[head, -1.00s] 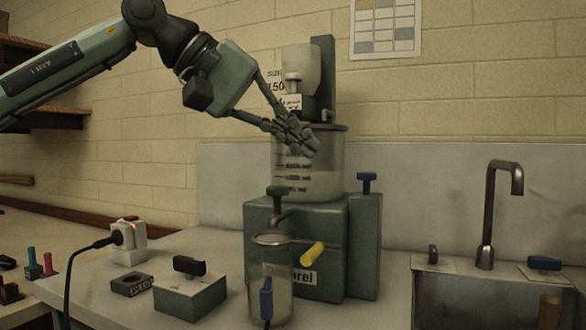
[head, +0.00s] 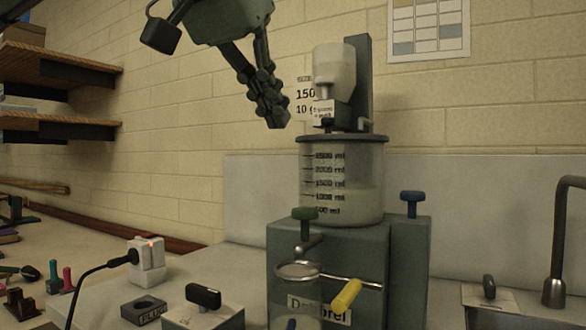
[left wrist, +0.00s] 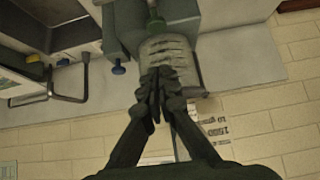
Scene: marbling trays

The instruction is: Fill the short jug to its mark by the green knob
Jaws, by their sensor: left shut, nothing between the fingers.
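The green knob (head: 305,214) stands upright on the front of the grey dispenser (head: 400,260), above its spout. It also shows in the left wrist view (left wrist: 155,24). My left gripper (head: 275,118) is shut and empty, above and left of the dispenser's clear graduated tank (head: 345,185), apart from the knob. My right gripper is not in view.
A blue knob (head: 412,198) and a yellow handle (head: 347,296) stick out from the dispenser. A white hopper (head: 334,66) stands above the tank. A black-handled box (head: 203,310) and a plugged socket block (head: 147,262) are at left, a tap (head: 556,250) at right.

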